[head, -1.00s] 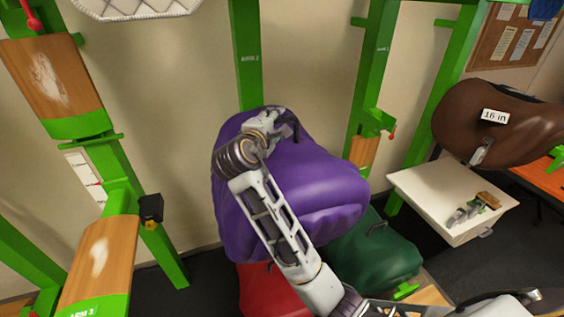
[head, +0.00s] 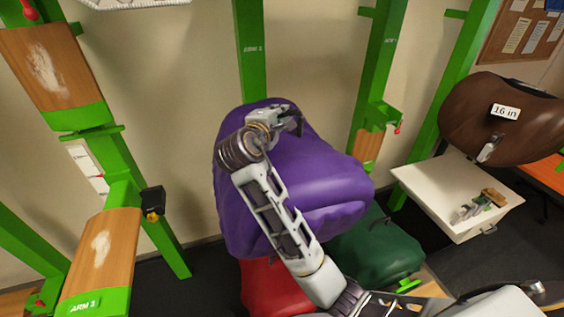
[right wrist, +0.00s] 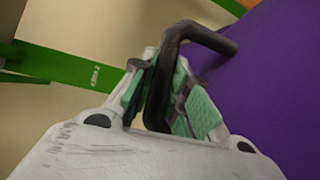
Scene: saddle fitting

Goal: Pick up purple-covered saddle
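The purple-covered saddle (head: 325,185) is the large rounded form in the middle of the head view. Its purple cover (right wrist: 275,85) fills the right side of the right wrist view. My right gripper (head: 290,118) is at its upper part, with the arm crossing in front of it. In the right wrist view a black bent handle (right wrist: 190,32) runs between my right gripper's green-padded fingers (right wrist: 162,85), which look shut on it. The saddle's underside and support are hidden.
A red-covered saddle (head: 270,288) and a green-covered saddle (head: 375,252) sit low below the purple one. A brown saddle (head: 480,115) marked 16 in is at the right, above a white surface (head: 425,185). Green posts with wooden arms (head: 105,250) stand at the left.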

